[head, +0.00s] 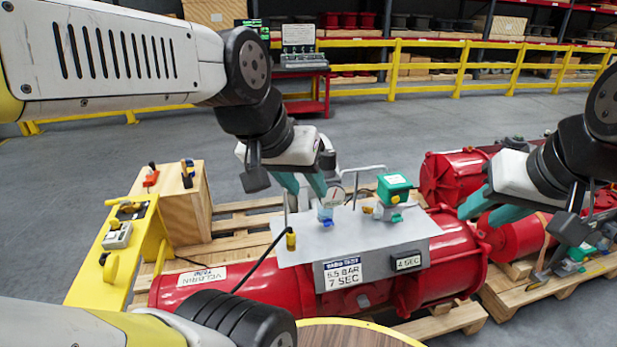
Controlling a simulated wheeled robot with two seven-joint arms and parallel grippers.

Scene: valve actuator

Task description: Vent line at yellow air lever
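A red actuator cylinder (450,245) lies on a wooden pallet, with a grey plate (370,231) on top. A small yellow fitting (290,240) sits at the plate's left edge where a black hose ends. I cannot tell whether it is the air lever; yellow handles (110,268) also show on the yellow stand. My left gripper (311,197) points down over the plate beside a round gauge (333,197) and a light-blue fitting (325,215). Its teal fingers look apart, but their tips are partly hidden. My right gripper (490,211) is open, right of the plate.
A yellow stand (115,245) and wooden box (180,205) are at left. More red cylinders (455,175) lie on a pallet at right. A round wooden top (350,335) is in front. A yellow railing (480,65) runs behind.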

